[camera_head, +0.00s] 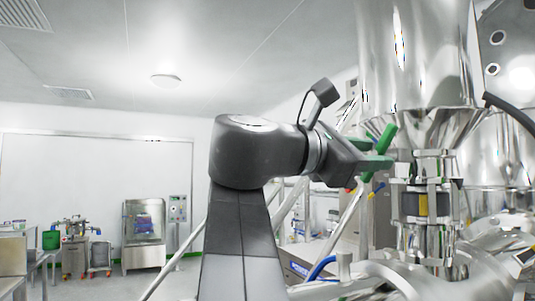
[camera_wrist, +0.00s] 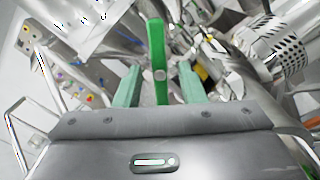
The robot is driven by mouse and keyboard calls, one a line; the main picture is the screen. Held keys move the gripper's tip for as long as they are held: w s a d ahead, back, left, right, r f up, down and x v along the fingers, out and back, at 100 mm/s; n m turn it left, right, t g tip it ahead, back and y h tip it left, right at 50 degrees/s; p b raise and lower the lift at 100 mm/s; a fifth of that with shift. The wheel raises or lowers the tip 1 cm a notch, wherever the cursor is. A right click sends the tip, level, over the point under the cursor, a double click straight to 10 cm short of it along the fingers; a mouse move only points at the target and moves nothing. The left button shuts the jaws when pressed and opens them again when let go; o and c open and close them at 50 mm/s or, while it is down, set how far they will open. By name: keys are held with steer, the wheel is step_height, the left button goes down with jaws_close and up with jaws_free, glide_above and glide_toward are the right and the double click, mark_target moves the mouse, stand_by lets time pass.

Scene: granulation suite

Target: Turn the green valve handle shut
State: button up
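The green valve handle (camera_head: 386,138) is a bright green lever beside the steel column at right. It is tilted in the head view, its top leaning right. In the wrist view the green handle (camera_wrist: 157,50) stands upright, with a round bolt or pin on its face. My gripper (camera_head: 378,157) reaches it from the left. In the wrist view my gripper (camera_wrist: 159,84) has its two pale green fingers apart, one on each side of the handle. A gap shows between the handle and each finger. The handle's lower end is hidden behind my gripper body.
A steel vessel (camera_head: 415,50) rises above the handle, and a clamped fitting with a yellow band (camera_head: 423,205) stands just right of it. A blue hose (camera_head: 321,268) and steel pipes lie below. A control panel with buttons (camera_wrist: 75,80) shows left in the wrist view.

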steer(key=shift+c, duration=0.5)
jaws_close()
steer(key=shift+f+m, duration=0.1)
steer(key=shift+m, duration=0.3)
steer(key=m+b, duration=0.5)
steer(key=m, duration=0.4)
steer(key=shift+m, duration=0.4)
